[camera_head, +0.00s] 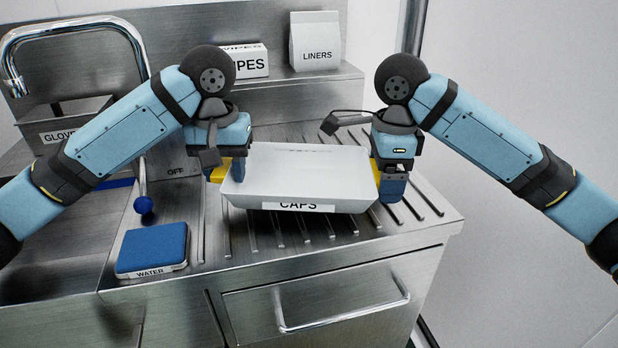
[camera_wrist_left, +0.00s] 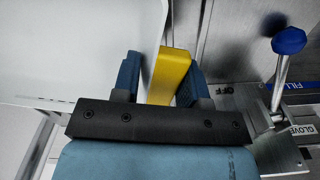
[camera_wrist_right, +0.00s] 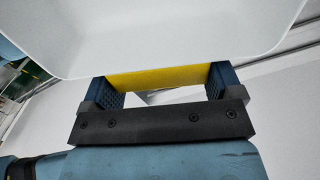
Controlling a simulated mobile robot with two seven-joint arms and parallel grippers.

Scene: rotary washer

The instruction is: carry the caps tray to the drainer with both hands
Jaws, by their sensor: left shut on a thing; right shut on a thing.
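The white caps tray (camera_head: 300,171), labelled CAPS on its front, is level over the ribbed steel drainer (camera_head: 262,236). I cannot tell whether its underside touches the ribs. It looks empty. My left gripper (camera_head: 223,172) is shut on the tray's left yellow handle, which shows between the fingers in the left wrist view (camera_wrist_left: 168,75). My right gripper (camera_head: 387,180) is shut on the right yellow handle, which spans between the fingers in the right wrist view (camera_wrist_right: 160,78). The tray wall also fills the top of the right wrist view (camera_wrist_right: 150,35).
A blue WATER pad (camera_head: 152,248) lies front left of the drainer, with a blue-knobbed lever (camera_head: 143,204) behind it. A faucet (camera_head: 75,30) and gloves bin (camera_head: 65,122) stand left. A wipes box (camera_head: 249,62) and liners bag (camera_head: 315,42) sit on the back shelf. A drawer handle (camera_head: 345,315) juts out below.

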